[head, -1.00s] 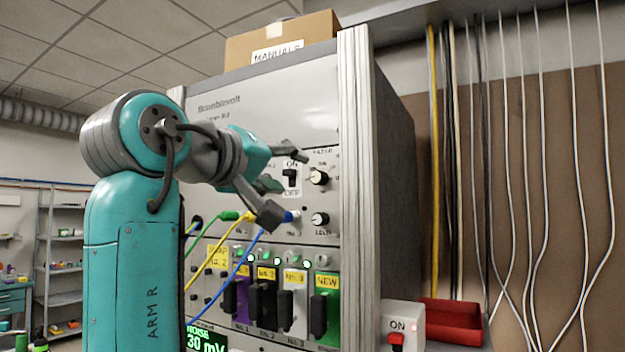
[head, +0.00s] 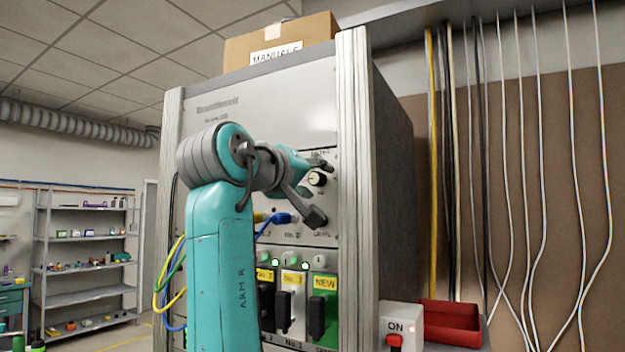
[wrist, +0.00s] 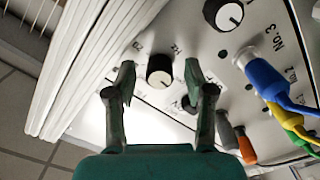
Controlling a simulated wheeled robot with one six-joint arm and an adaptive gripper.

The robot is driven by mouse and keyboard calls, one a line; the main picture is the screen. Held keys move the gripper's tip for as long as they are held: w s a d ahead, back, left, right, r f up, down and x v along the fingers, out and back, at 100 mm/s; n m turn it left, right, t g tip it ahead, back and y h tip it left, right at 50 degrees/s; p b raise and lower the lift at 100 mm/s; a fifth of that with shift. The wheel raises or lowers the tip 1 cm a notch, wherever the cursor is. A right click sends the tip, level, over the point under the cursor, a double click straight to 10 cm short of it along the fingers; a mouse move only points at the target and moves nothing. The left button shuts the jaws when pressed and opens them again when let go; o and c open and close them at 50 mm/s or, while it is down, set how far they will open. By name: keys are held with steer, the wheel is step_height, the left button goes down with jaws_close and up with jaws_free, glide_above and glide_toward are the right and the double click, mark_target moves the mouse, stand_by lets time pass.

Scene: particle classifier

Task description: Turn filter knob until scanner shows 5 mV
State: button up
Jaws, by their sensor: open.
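The filter knob (head: 317,179), black with a pale cap, is on the upper right of the cabinet panel. In the wrist view, the knob (wrist: 160,70) sits between the fingertips of my gripper (wrist: 159,65), with gaps on both sides. My gripper (head: 312,177) is open and close to the panel in the head view. Whether the tips reach past the knob's face is hard to tell. The scanner's noise display is hidden behind my arm in the head view.
A second black knob (wrist: 223,13) and a blue plug (wrist: 265,75) are near my gripper. Handled modules (head: 323,305) line the panel below. A white ON switch box (head: 401,325) and red tray (head: 452,320) are at the right.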

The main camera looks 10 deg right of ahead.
jaws_close()
steer(key=shift+m, duration=0.4)
steer(key=m, duration=0.3)
steer(key=shift+m, duration=0.3)
steer(key=shift+a+m, duration=0.1)
steer(key=shift+m, duration=1.9)
jaws_free()
